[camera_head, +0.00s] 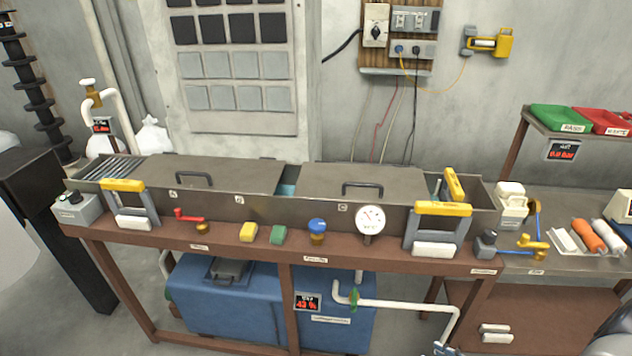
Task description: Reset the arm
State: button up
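My gripper does not show in the head view, so its opening and anything it may hold are hidden from me. A grey rounded shape at the bottom right corner may be part of my arm, but too little of it shows to tell. The long metal trough (268,209) stands on a reddish-brown bench. Its two grey lids (215,173) and (368,185) lie on top, each with a black handle.
Yellow-topped clamp frames (123,185) and (443,208) stand at the trough's ends. A round gauge (370,219) and a blue knob (317,224) line the front edge. A blue tank (240,306) sits below. The side table (570,203) at right holds orange and white rolls.

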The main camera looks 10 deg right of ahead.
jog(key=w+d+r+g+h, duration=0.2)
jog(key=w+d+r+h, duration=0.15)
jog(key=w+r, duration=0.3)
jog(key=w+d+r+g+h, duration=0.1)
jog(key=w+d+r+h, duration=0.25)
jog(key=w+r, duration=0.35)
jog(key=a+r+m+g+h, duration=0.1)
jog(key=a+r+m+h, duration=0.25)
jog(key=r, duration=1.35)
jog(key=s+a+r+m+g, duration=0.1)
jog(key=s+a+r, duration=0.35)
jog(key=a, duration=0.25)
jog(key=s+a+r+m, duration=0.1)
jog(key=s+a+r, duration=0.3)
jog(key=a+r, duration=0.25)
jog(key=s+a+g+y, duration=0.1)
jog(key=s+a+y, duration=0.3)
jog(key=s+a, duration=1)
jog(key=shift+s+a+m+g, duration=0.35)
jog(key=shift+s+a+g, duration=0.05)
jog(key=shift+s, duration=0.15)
